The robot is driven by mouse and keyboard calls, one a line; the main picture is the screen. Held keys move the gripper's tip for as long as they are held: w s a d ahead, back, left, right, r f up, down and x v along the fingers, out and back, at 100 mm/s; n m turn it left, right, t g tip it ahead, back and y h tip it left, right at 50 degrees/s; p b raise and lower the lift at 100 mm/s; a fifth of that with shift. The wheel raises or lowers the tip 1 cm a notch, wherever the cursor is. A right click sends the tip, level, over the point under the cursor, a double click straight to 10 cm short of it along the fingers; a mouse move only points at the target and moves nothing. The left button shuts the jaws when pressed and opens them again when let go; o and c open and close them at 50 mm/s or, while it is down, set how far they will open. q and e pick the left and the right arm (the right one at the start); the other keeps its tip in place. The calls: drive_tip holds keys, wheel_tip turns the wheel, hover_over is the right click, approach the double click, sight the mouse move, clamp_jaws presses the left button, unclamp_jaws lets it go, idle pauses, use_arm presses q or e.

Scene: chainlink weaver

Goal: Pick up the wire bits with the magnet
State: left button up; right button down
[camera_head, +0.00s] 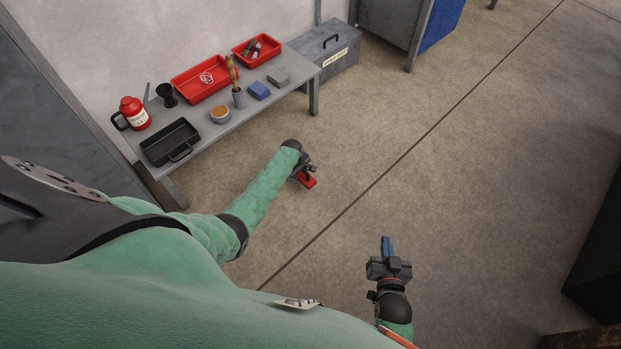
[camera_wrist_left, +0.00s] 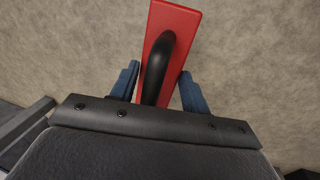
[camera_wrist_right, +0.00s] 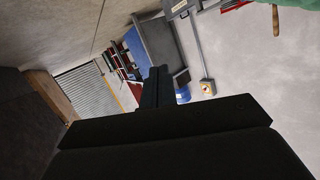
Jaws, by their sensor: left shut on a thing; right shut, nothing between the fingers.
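The magnet is a red block with a black handle; it shows in the head view (camera_head: 307,180) and large in the left wrist view (camera_wrist_left: 184,24). My left gripper (camera_head: 302,172) is shut on its black handle (camera_wrist_left: 159,62), with a blue finger on each side in the left wrist view. It holds the magnet out over the concrete floor, in front of the bench. My right gripper (camera_head: 387,246) is shut and empty at the lower right of the head view. I cannot make out wire bits on the floor; they may be too small to see.
A grey bench (camera_head: 240,120) along the wall carries a red tray (camera_head: 196,88), a smaller red tray (camera_head: 270,56), a black tray (camera_head: 158,141), a red flask (camera_head: 133,112) and small items. A grey metal box (camera_head: 345,66) stands beyond it.

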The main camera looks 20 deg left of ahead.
use_arm(q)
drive_tip(key=shift+r, duration=0.25)
drive_tip(key=shift+r+p, duration=0.2)
drive_tip(key=shift+p, duration=0.2)
drive_tip(key=shift+r, duration=0.25)
drive_tip(key=shift+r+p, duration=0.15)
drive_tip(key=shift+p, duration=0.2)
drive_tip(key=shift+r, duration=0.25)
use_arm(e)
drive_tip(key=s+d+f+g, duration=0.1)
drive_tip(key=s+f+g, duration=0.2)
drive_tip(key=s+f, duration=0.3)
drive_tip(key=s+d+f+g+h, duration=0.1)
drive_tip(key=s+f+g, duration=0.3)
drive_tip(key=s+f, duration=0.3)
wheel_tip(320, 180, down, 4)
drive_tip(key=shift+f, duration=0.1)
drive_tip(key=shift+w+d, duration=0.1)
drive_tip(key=shift+w, duration=0.05)
